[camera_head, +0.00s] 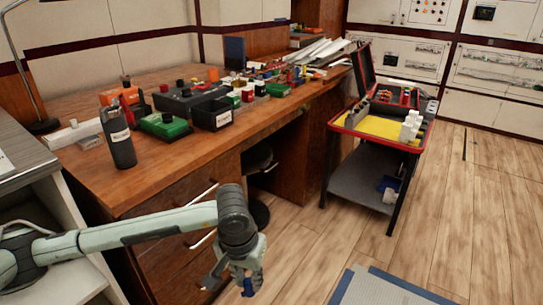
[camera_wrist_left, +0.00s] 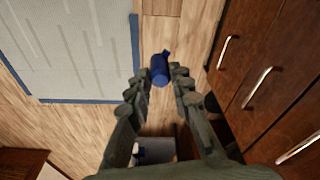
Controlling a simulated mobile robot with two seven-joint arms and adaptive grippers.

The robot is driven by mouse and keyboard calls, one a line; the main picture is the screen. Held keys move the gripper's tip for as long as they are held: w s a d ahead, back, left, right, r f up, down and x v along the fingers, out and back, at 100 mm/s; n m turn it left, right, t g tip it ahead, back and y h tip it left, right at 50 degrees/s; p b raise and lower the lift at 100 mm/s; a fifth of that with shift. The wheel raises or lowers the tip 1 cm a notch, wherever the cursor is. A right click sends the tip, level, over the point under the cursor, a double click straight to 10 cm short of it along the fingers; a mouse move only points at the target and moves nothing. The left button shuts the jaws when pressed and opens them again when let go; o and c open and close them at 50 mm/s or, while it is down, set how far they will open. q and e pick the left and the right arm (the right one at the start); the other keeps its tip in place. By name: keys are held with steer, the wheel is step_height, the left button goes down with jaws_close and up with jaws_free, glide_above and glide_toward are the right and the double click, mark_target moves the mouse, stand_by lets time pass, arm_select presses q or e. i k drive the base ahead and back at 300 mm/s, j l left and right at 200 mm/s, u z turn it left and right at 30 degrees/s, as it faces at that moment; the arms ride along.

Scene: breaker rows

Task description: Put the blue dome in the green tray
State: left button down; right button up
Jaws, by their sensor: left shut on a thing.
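My left gripper (camera_head: 245,275) hangs low over the floor in front of the wooden desk's drawers. It is shut on a small blue piece (camera_head: 248,291), which I take for the blue dome. In the left wrist view the blue dome (camera_wrist_left: 160,71) sits between the fingertips (camera_wrist_left: 157,84) and looks like a short, rounded cylinder. A green tray-like piece (camera_head: 151,126) lies on the desk behind the dark bottle, left of a black bin. A dark item covers part of it. My right gripper is not in view.
The desk (camera_head: 190,150) is crowded with boxes and small parts. A dark bottle (camera_head: 118,137) stands near its front left. A cart (camera_head: 365,182) with a yellow-lined red tray stands right of the desk. A grey mat (camera_head: 383,290) lies on otherwise open floor.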

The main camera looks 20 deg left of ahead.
mark_target(277, 93)
steer(key=i+l, duration=0.2)
steer(key=i, duration=0.15)
steer(key=i+l, duration=0.2)
steer(key=i, duration=0.2)
steer(key=i+l, duration=0.15)
steer(key=i, duration=0.2)
